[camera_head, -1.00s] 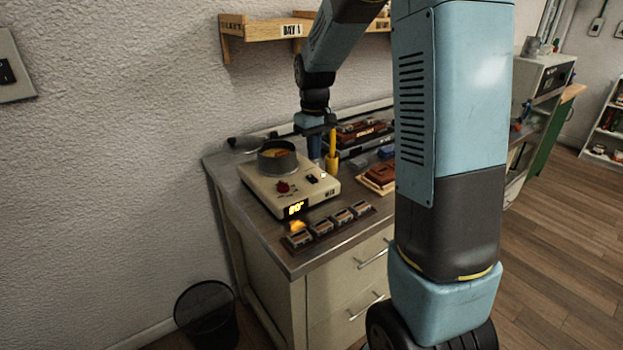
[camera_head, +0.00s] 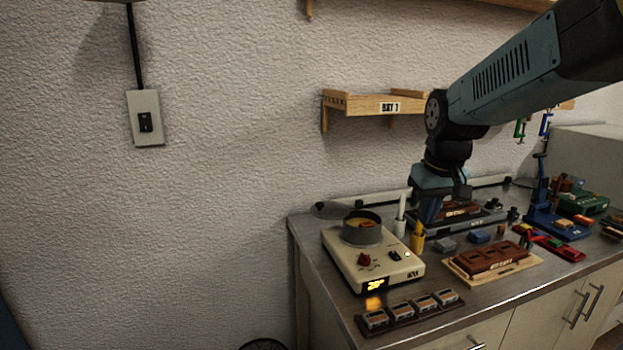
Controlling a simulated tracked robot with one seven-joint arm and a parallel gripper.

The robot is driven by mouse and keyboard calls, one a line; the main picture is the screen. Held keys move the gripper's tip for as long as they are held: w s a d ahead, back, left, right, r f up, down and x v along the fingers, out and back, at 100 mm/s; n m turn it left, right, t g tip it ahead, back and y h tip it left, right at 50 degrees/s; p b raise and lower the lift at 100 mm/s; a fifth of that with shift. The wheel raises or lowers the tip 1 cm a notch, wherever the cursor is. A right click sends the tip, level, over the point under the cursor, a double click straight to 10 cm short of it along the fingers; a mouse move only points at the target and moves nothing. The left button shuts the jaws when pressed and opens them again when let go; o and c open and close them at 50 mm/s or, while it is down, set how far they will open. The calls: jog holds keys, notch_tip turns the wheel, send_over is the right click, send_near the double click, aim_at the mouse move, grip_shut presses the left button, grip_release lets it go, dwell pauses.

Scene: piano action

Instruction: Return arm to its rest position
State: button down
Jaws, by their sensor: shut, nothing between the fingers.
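My arm (camera_head: 520,75) reaches in from the upper right, over the back of the workbench. My gripper (camera_head: 430,211) points down at its end, shut with nothing held. It is above the bench, just right of the hot plate and close to a yellow holder (camera_head: 417,238) and a white upright piece (camera_head: 400,215). Whether the fingertips touch anything behind the holder cannot be told.
A hot plate (camera_head: 345,262) with a pot (camera_head: 362,230) stands at the bench's left end. Several small blocks in a rack (camera_head: 410,312) lie in front. A brown piece on a wooden board (camera_head: 490,262) sits right. A wooden shelf (camera_head: 360,104) hangs above; open wall lies left.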

jog(key=s+r+m+t, duration=0.1)
jog(key=s+r+t, duration=0.1)
jog(key=s, duration=1.2)
jog(key=shift+s+r+m+t, duration=0.15)
jog(key=shift+r+m+t, duration=0.1)
jog(key=shift+m+t, duration=0.15)
jog(key=c, duration=1.9)
grip_release()
